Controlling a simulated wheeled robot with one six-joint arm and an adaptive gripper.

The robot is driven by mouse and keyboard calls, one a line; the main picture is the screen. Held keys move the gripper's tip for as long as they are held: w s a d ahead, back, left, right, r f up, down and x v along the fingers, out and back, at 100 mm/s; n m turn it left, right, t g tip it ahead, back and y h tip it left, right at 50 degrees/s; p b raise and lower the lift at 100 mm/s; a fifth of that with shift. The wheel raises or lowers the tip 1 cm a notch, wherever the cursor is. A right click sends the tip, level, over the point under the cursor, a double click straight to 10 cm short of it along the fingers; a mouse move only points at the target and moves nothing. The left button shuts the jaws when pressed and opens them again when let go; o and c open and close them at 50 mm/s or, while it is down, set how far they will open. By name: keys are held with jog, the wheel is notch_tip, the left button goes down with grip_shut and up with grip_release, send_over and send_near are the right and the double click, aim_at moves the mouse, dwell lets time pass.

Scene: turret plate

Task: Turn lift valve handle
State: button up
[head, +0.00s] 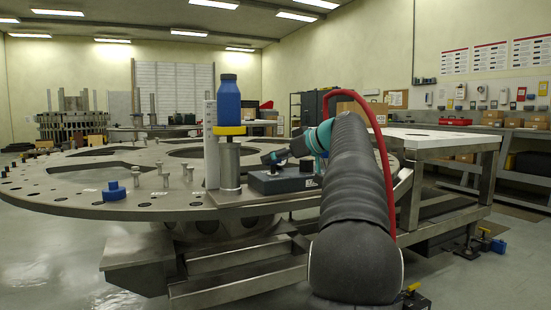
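A dark block (280,183) sits on the near edge of the large round metal turret plate (70,202). My gripper (268,158) is dark, small and low over this block, at the end of my black-sleeved arm. Its fingers seem to touch or nearly touch a small part on top of the block. I cannot tell whether that part is the lift valve handle, or whether the fingers are open or shut. Yellow and blue fittings (497,245) stand near the floor at the right.
A blue bottle (229,97) stands on a yellow collar (229,130) atop a metal post, left of my gripper. A blue knob (113,192) and several metal pins stand on the plate. A white-topped table (440,138) is at the right. Open floor shows at the lower left.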

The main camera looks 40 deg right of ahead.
jog(key=c, duration=0.6)
jog(key=shift+a, duration=0.1)
jog(key=shift+f+m+h+b, duration=0.1)
jog(key=shift+m+h+b, duration=0.45)
jog(key=shift+b, duration=0.3)
jog(key=shift+a+m+t+h+b, duration=0.15)
jog(key=shift+m+t+h+b, duration=0.15)
jog(key=shift+m+h+b, duration=0.45)
jog(key=shift+a+m+h+b, duration=0.1)
jog(key=shift+m+h+b, duration=0.3)
jog(key=shift+m+h, duration=1.45)
jog(key=shift+h, duration=0.35)
jog(key=o, duration=1.1)
